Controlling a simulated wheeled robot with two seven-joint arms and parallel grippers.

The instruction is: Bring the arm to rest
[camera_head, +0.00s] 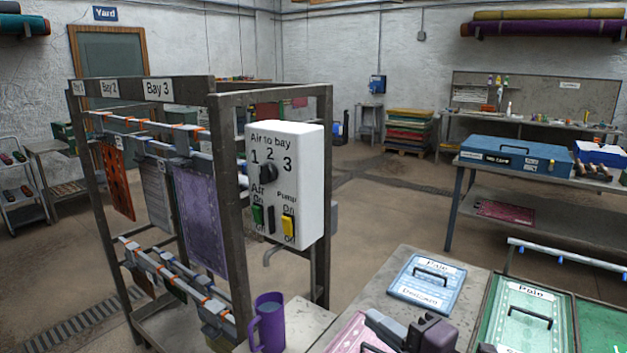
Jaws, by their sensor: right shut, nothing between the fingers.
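My right gripper (374,322) is low in the head view, at the bottom centre. Its grey fingers are together and empty, above a pink panel (350,336) with a handle. I cannot tell whether it touches the panel. My left gripper is not in view.
A metal rack (322,200) with hanging rugs, such as a purple one (200,215), stands at left. It carries a white control box (306,160) labelled "Air to bay". A purple mug (268,322), a blue panel (427,284) and green panels (521,315) are nearby. Open floor lies beyond.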

